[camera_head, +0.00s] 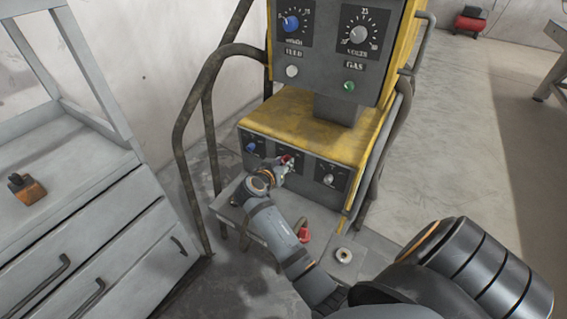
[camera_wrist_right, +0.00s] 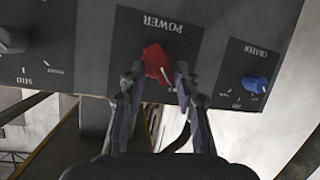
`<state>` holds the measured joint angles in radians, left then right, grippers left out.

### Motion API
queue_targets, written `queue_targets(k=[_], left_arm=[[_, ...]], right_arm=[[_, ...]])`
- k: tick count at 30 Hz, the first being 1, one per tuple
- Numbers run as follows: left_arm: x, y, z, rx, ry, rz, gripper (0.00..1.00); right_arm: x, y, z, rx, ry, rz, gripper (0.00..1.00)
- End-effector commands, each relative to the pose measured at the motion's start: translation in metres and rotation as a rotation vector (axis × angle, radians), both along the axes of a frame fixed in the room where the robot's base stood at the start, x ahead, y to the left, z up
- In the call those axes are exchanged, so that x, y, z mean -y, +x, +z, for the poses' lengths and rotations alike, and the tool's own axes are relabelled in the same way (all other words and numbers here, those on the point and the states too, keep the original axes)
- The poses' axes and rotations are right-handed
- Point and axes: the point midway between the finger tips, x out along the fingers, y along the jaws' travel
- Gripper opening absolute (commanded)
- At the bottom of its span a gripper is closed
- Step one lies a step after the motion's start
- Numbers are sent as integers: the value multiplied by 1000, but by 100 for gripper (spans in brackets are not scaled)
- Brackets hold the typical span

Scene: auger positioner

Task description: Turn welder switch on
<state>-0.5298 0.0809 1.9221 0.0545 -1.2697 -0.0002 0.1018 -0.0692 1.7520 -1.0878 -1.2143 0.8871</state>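The welder (camera_head: 300,115) is a yellow and grey machine in the middle of the head view. Its lower panel holds a red power switch (camera_wrist_right: 157,62), seen under the label POWER in the right wrist view; in the head view it is mostly covered by my gripper. My right gripper (camera_wrist_right: 155,78) is at the lower panel, with its two fingers apart on either side of the red switch. The switch lies between the fingertips; I cannot tell whether they touch it. The red knob sits slightly tilted. My left gripper is not in view.
A blue crater knob (camera_wrist_right: 255,84) and a grey knob (camera_wrist_right: 14,40) flank the switch. The upper panel (camera_head: 325,50) overhangs the lower one. Bent metal tube rails (camera_head: 190,130) stand at the sides. A grey drawer cabinet (camera_head: 100,240) is at left. Open floor (camera_head: 460,150) lies at right.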

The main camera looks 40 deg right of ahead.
Motion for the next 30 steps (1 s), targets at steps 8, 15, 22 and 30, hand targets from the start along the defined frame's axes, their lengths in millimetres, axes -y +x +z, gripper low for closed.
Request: queue_targets(k=[8, 15, 22, 30], left_arm=[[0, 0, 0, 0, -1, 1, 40], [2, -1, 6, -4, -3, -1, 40], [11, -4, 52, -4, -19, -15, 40], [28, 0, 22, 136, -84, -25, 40]], right_arm=[[1, -1, -1, -3, -2, -4, 0], [1, -1, -2, 17, 6, -3, 0], [2, -3, -6, 123, 49, -4, 0], [4, -6, -10, 346, 139, -4, 0]])
